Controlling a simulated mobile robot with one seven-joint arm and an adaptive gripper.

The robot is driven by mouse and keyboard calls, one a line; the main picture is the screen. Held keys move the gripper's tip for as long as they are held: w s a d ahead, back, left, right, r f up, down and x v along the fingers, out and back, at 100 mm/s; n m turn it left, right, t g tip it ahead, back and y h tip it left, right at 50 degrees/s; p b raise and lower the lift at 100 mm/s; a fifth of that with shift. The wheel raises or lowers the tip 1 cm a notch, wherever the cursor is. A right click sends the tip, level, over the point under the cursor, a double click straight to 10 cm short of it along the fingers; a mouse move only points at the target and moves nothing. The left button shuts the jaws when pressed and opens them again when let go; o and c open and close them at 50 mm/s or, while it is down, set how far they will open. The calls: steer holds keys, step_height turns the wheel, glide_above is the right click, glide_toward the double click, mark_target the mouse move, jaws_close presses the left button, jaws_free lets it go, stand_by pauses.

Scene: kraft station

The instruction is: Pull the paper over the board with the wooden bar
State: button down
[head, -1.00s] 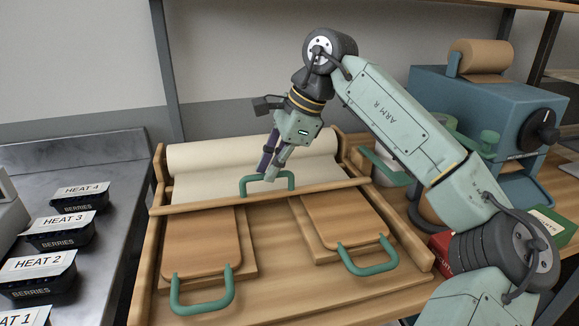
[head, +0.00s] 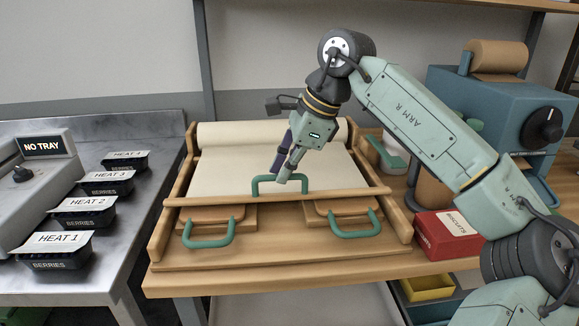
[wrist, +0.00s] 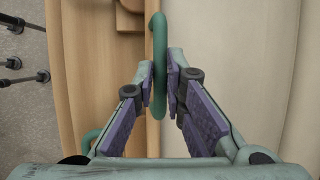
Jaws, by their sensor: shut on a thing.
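My gripper (head: 282,178) is shut on the green handle (head: 257,184) of the wooden bar (head: 350,193). In the wrist view my two fingers (wrist: 161,75) close on either side of this handle (wrist: 159,40). The bar lies across the wooden frame, over the two brown boards. The cream paper (head: 225,172) stretches flat from its roll (head: 245,133) at the back down to the bar. The left board (head: 212,212) and right board (head: 335,207) show only at their front parts, each with a green handle at its front. The paper hides their rear parts.
A red box (head: 445,236) and a brown container (head: 432,190) stand right of the frame (head: 165,222). A blue machine (head: 495,110) with a brown roll is at the back right. Several black berry trays (head: 60,250) line the metal counter at left.

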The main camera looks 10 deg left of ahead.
steer(key=s+d+b, duration=0.2)
steer(key=s, duration=0.5)
steer(key=shift+s+d, duration=0.2)
steer(key=shift+d, duration=0.05)
steer(key=c, duration=1.7)
jaws_free()
steer(key=shift+o, duration=0.2)
steer(key=v, duration=1.2)
